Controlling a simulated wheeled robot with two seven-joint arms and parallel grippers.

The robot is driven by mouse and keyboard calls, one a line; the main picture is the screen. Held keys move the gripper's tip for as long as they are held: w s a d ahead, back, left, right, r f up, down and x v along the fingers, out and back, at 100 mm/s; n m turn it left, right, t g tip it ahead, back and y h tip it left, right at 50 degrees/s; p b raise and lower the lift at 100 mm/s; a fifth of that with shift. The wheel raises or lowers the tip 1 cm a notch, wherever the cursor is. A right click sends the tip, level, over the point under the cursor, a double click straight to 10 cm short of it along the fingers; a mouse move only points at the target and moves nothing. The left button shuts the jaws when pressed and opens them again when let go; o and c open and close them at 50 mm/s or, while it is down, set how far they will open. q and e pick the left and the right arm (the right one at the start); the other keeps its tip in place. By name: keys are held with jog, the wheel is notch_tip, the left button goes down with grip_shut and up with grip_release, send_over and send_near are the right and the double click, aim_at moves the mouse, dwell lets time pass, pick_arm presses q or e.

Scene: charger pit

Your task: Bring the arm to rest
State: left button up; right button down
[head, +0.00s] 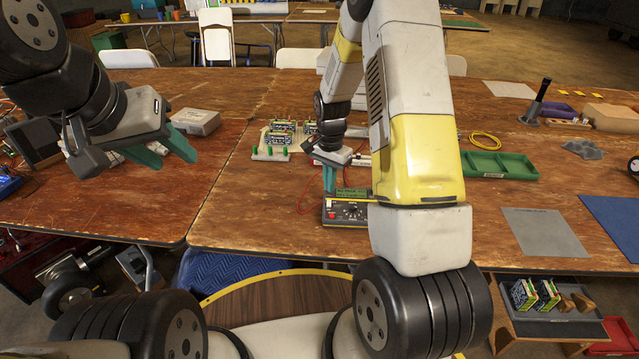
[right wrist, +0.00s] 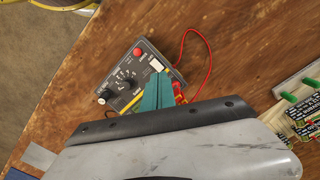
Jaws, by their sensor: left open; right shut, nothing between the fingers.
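My left gripper (head: 168,150) is at the upper left, above the left part of the wooden table, with its two teal fingers apart and nothing between them. My right arm reaches out over the table in the middle. My right gripper (head: 330,178) points down just behind a small test meter (head: 347,208) with a display, a dial and a red button. In the right wrist view the teal fingers of the right gripper (right wrist: 156,92) are together and empty, close over the meter (right wrist: 125,78). I cannot tell whether they touch it.
Circuit boards (head: 280,138) stand in a pale holder behind the right gripper. A green tray (head: 498,164) lies to the right, with a grey mat (head: 545,234) in front. A red cable (right wrist: 208,50) runs from the meter. The left table's front is clear.

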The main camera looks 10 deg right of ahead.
jog(key=shift+r, duration=1.4)
jog(key=s+r+n+t, duration=0.1)
jog(key=s+r, duration=0.2)
jog(key=r, duration=0.4)
jog(key=s+a+r+n+t+y, duration=0.1)
jog(key=s+r+n, duration=0.15)
jog(key=r, duration=0.35)
jog(key=s+r+n+t, duration=0.1)
jog(key=s+r, duration=0.3)
jog(key=r, duration=0.3)
jog(key=s+a+r+n+t+y, duration=0.1)
jog(key=s+r+n+t, duration=0.2)
jog(key=s, duration=1.1)
notch_tip(320, 180, up, 4)
jog(key=shift+s+r+n, duration=0.2)
jog(key=shift+s+n, duration=0.15)
jog(key=shift+n, duration=0.8)
jog(key=shift+a, duration=0.1)
